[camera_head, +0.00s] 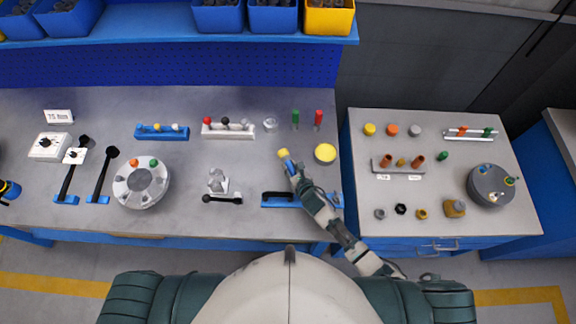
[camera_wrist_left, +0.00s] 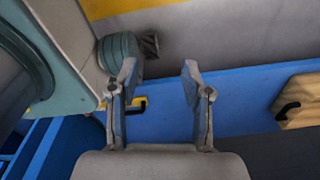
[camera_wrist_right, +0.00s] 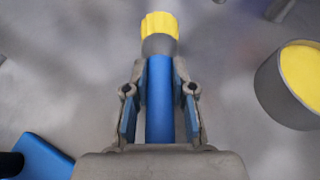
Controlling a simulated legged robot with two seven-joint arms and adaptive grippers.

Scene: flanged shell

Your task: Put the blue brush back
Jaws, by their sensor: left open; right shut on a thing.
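The blue brush (camera_head: 286,157) has a blue handle, a grey collar and a yellow end. My right gripper (camera_head: 291,170) is shut on its handle above the grey bench, right of the middle. In the right wrist view the brush (camera_wrist_right: 160,95) lies between the fingers of my right gripper (camera_wrist_right: 160,100), with its yellow end pointing away. A round grey pot with a yellow top (camera_head: 325,153) stands just right of the brush, and shows at the right wrist view's edge (camera_wrist_right: 295,85). My left gripper (camera_wrist_left: 158,85) is open and empty, away from the bench top.
A blue base with a black handle (camera_head: 285,198) lies by the bench's front edge, near my right forearm. A green (camera_head: 295,118) and a red (camera_head: 318,118) upright piece stand behind. A grey clamp (camera_head: 220,185) is to the left. A second bench (camera_head: 440,185) is to the right.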

